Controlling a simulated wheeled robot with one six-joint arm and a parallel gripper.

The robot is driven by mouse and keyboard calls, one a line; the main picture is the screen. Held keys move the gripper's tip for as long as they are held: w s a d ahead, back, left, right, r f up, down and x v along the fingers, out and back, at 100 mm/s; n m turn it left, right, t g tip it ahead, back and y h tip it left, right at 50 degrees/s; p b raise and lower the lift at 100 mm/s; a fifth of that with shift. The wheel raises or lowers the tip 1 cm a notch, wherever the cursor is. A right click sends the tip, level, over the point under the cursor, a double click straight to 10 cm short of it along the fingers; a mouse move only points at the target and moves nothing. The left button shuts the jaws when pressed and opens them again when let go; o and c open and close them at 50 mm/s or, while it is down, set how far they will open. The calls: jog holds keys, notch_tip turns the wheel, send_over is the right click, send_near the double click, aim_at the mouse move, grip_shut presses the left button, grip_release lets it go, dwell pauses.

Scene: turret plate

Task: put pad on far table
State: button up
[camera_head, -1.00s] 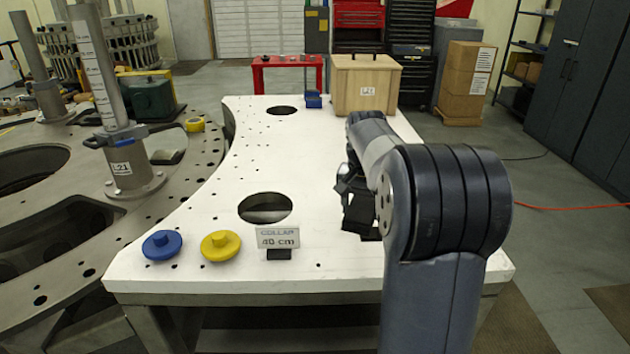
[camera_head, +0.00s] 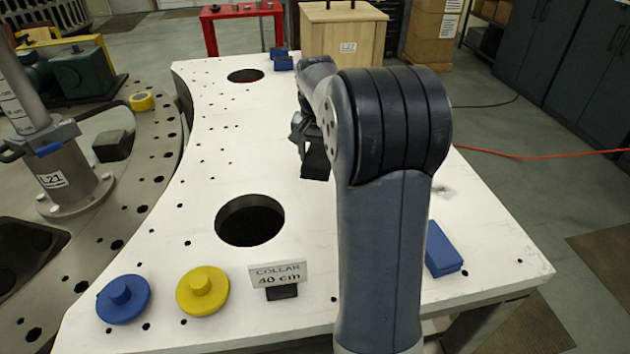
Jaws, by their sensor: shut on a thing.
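My gripper (camera_head: 306,138) is left of my dark arm link, above the middle of the white table (camera_head: 190,225), and partly hidden by my own arm. It is shut on a small dark pad (camera_head: 316,163), which hangs below the jaws. Only part of the pad shows; whether it touches the tabletop I cannot tell.
A wooden crate (camera_head: 343,38) and blue blocks (camera_head: 283,59) are at the far end. A large hole (camera_head: 250,220), blue disc (camera_head: 123,298), yellow disc (camera_head: 203,290) and collar sign (camera_head: 278,273) are near. A blue block (camera_head: 443,248) lies right of my arm.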

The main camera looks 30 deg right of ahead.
aim_at(318, 158)
notch_tip(318, 158, down, 8)
jog(key=shift+s+f, duration=0.1)
jog(key=shift+f, duration=0.05)
jog(key=shift+f, duration=0.1)
jog(key=o, duration=0.9)
jog(key=shift+o, duration=0.2)
jog(key=r, duration=0.4)
jog(key=s+r, duration=0.1)
jog(key=r, duration=0.3)
jog(key=a+r, duration=0.1)
jog(key=r, duration=0.3)
jog(key=shift+s+a, duration=0.1)
jog(key=shift+s, duration=0.1)
